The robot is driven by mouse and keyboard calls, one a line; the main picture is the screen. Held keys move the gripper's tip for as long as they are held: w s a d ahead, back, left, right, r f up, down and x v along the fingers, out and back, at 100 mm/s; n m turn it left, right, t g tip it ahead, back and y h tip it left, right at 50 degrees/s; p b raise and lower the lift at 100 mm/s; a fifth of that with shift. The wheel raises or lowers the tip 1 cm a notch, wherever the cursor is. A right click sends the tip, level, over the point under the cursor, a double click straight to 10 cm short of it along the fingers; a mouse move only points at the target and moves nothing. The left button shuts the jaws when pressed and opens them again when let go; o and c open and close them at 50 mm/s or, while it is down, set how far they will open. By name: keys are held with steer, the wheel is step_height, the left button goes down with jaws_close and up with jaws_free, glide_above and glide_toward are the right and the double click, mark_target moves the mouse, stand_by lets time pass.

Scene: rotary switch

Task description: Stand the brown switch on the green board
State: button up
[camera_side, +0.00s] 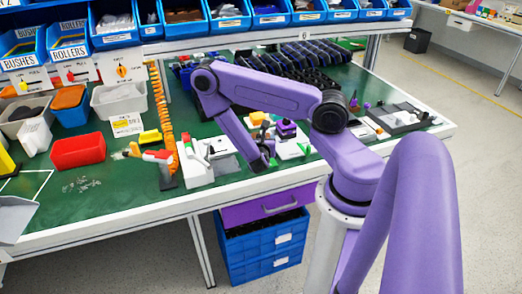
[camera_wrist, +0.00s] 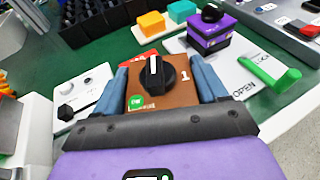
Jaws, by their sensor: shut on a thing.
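The brown switch (camera_wrist: 138,88) has a black knob with a white pointer, a white "1" and a green mark. In the wrist view it sits between the blue fingers of my gripper (camera_wrist: 163,75), which is shut on it. In the side view my gripper (camera_side: 263,160) is low over the front part of the green worktop, and I cannot make out the brown switch there. The green board surface (camera_wrist: 105,50) shows around the fixtures in the wrist view. The switch's underside is hidden, so I cannot tell whether it touches anything.
A purple switch (camera_wrist: 208,32) with a black knob stands beyond, on a pale plate. A green handle (camera_wrist: 270,72) marked OPEN is to the right. Orange (camera_wrist: 152,23) and teal (camera_wrist: 182,10) blocks lie behind. A white fixture (camera_wrist: 85,95) is at left. A red bin (camera_side: 78,150) stands farther left.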

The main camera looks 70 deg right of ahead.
steer(key=shift+f, duration=2)
steer(key=shift+f, duration=0.1)
steer(key=o, duration=1.2)
steer(key=shift+c, duration=0.2)
